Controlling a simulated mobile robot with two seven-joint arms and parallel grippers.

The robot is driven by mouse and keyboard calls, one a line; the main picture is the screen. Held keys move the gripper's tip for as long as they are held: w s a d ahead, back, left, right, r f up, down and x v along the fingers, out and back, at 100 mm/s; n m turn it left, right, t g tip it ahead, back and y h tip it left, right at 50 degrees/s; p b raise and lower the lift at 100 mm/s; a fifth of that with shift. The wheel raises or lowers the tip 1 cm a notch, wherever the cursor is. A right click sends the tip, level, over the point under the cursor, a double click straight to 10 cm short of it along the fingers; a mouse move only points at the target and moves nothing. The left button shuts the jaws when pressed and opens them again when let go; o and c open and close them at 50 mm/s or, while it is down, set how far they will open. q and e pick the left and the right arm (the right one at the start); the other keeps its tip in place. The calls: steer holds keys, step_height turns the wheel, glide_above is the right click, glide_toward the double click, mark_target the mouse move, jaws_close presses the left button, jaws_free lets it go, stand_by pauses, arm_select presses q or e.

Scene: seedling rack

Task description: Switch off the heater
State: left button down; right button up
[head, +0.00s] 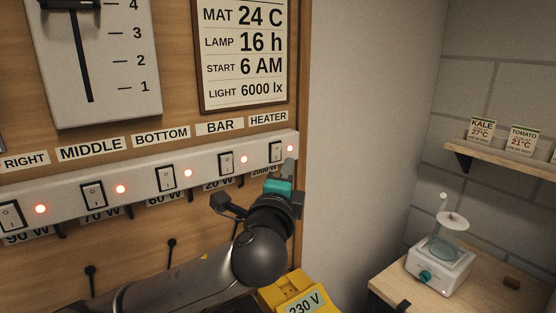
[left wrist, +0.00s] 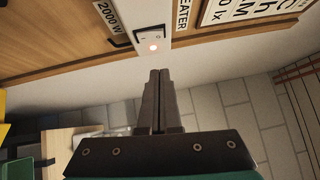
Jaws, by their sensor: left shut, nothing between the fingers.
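The heater switch (head: 276,151) is the rightmost rocker on the white switch strip (head: 135,183), below the label HEATER (head: 267,117). A red lamp (head: 290,148) beside it is lit. In the left wrist view the heater switch (left wrist: 151,36) shows at the top, with its lamp (left wrist: 153,48) glowing. My left gripper (head: 289,166) is shut and empty, its tips just below the heater switch and its lamp. In the left wrist view the closed fingers (left wrist: 160,73) point at the strip's end, and I see a gap to the lamp. My right gripper is not in view.
A yellow 230 V box (head: 271,295) stands below. A small white device (head: 440,268) stands on a wooden table at the right.

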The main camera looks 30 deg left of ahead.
mark_target(279, 147)
arm_select(q)
steer(key=shift+w+a+r+p, duration=0.15)
steer(key=shift+w+a+p, duration=0.1)
steer(key=shift+w+a, duration=0.75)
steer(key=shift+w+a+r+p, duration=0.2)
steer(key=shift+w+a, duration=0.5)
steer(key=shift+a, duration=0.5)
steer(key=shift+a, duration=0.15)
steer(key=shift+w+a+r+p, duration=0.1)
steer(key=shift+a+r+p, duration=0.05)
steer(key=shift+p, duration=0.2)
